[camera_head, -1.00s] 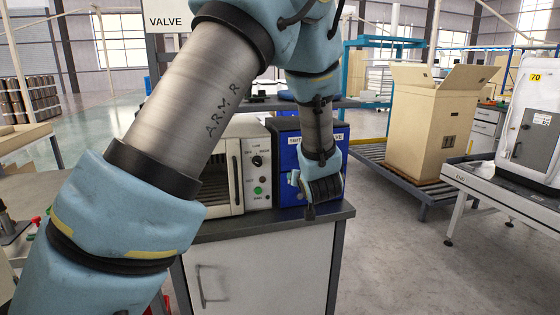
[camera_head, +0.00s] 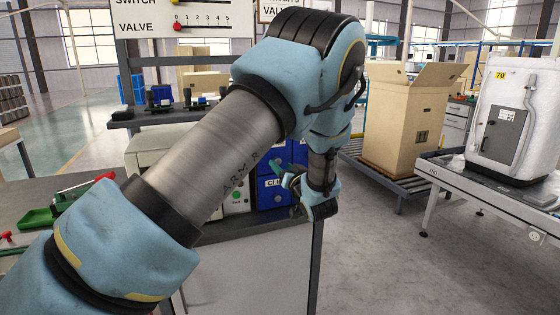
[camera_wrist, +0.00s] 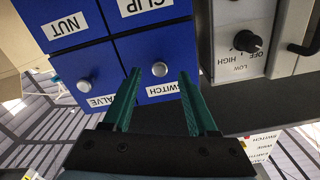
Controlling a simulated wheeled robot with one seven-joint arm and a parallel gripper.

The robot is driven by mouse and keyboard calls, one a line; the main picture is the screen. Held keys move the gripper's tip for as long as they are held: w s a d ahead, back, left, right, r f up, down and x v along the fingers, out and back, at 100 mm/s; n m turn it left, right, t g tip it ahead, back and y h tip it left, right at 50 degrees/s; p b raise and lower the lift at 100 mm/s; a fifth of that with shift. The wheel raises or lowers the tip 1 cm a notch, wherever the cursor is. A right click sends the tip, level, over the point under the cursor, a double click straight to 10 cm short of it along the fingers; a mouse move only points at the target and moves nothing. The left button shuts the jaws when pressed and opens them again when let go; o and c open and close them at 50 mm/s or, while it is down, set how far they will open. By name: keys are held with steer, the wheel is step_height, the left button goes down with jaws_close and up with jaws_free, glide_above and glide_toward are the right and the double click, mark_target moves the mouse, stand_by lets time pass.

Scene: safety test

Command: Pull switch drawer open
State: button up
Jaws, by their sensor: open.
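The switch drawer (camera_wrist: 180,52) is a blue front with a white SWITCH label and a round silver knob (camera_wrist: 160,69). The wrist view shows it upside down. My gripper (camera_wrist: 159,74) is open, its two green fingers pointing at this drawer, with the knob appearing between the fingertips. I cannot tell whether they touch it. The drawer looks shut, flush with its neighbours. In the head view my gripper (camera_head: 284,173) is in front of the blue drawer cabinet (camera_head: 270,200), and my arm hides much of it.
The neighbouring valve drawer (camera_wrist: 80,75) has its own knob. A grey panel with a rotary dial (camera_wrist: 247,41) adjoins the switch drawer. The cabinet stands on a workbench (camera_head: 250,238). A cardboard box (camera_head: 405,120) stands at right; the floor between is clear.

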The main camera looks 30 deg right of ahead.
steer(key=shift+w+d, duration=0.15)
steer(key=shift+w, duration=0.9)
jaws_close()
stand_by(0.7)
